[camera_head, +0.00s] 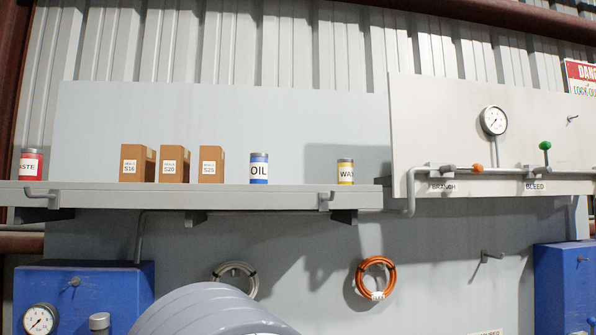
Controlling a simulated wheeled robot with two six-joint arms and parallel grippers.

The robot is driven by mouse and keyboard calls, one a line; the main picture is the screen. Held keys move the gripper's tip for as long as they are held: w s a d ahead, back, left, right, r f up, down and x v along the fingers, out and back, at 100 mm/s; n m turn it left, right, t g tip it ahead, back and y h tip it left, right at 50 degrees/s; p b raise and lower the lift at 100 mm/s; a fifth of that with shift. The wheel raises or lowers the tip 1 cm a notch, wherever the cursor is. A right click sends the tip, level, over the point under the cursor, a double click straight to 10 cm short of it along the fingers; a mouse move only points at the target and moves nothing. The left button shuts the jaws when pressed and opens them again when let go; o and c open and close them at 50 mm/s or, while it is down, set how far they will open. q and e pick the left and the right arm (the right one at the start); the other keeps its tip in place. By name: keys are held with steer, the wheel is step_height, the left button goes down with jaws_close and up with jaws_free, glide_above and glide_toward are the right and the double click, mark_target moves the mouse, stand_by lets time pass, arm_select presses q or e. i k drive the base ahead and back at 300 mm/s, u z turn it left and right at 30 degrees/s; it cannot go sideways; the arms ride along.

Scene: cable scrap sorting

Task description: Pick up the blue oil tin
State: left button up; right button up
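Neither of my grippers is in view, and nothing touches the tin.
Several brown boxes (138,164) stand left of the tin. A red tin (31,164) is at the far left, and a yellow tin (345,171) is to the right. Hooks (326,197) project at the shelf front. A grey ribbed rounded object (210,312) fills the lower foreground.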

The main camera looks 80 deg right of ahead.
mark_target(258, 161)
steer(key=z, duration=1.75)
